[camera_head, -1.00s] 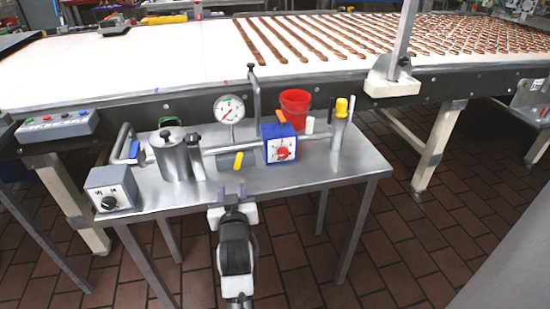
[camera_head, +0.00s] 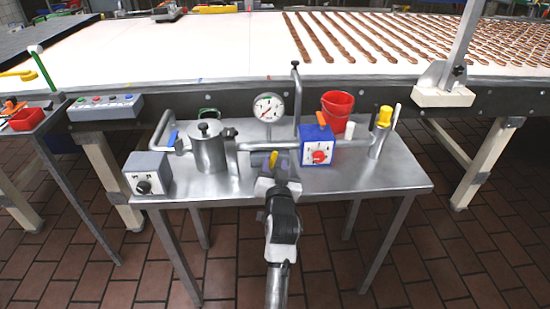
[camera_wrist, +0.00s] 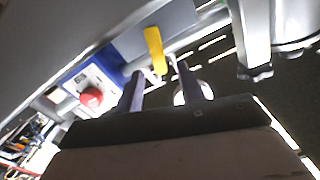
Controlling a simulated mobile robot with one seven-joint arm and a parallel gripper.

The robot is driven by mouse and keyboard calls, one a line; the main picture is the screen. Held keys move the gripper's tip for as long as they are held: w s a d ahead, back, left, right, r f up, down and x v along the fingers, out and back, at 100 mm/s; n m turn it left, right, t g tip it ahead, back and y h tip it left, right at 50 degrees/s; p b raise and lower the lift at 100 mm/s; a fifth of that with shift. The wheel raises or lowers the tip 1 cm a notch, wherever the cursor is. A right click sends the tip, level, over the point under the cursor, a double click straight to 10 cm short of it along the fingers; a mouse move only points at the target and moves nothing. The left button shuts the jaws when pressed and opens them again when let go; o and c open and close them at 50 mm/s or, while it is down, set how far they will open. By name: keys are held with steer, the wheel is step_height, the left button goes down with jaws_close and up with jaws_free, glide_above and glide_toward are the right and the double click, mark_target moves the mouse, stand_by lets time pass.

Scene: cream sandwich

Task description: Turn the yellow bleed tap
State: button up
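The yellow bleed tap (camera_head: 273,158) is a short lever on a grey block of the pipework on the steel table, below the round dial gauge (camera_head: 268,107). It leans slightly in the head view. In the wrist view the yellow lever (camera_wrist: 154,48) points down toward the gap between my fingers. My gripper (camera_head: 269,168) is at the table's front side, right at the tap. In the wrist view my gripper (camera_wrist: 160,72) is open, with the lever's lower end near the fingertips. I cannot tell whether a finger touches it.
A blue box with a red knob (camera_head: 319,146) stands right of the tap, and a red bucket (camera_head: 337,108) behind it. A steel pot (camera_head: 209,148) and a grey switch box (camera_head: 148,174) are to the left. A yellow-capped cylinder (camera_head: 380,135) stands at the right.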

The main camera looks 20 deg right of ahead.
steer(key=shift+x, duration=1.15)
jaws_close()
steer(key=shift+a+n, duration=0.2)
steer(key=shift+n, duration=0.6)
jaws_free()
steer(key=b+v, duration=0.3)
steer(key=v, duration=1)
steer(key=shift+s, duration=0.35)
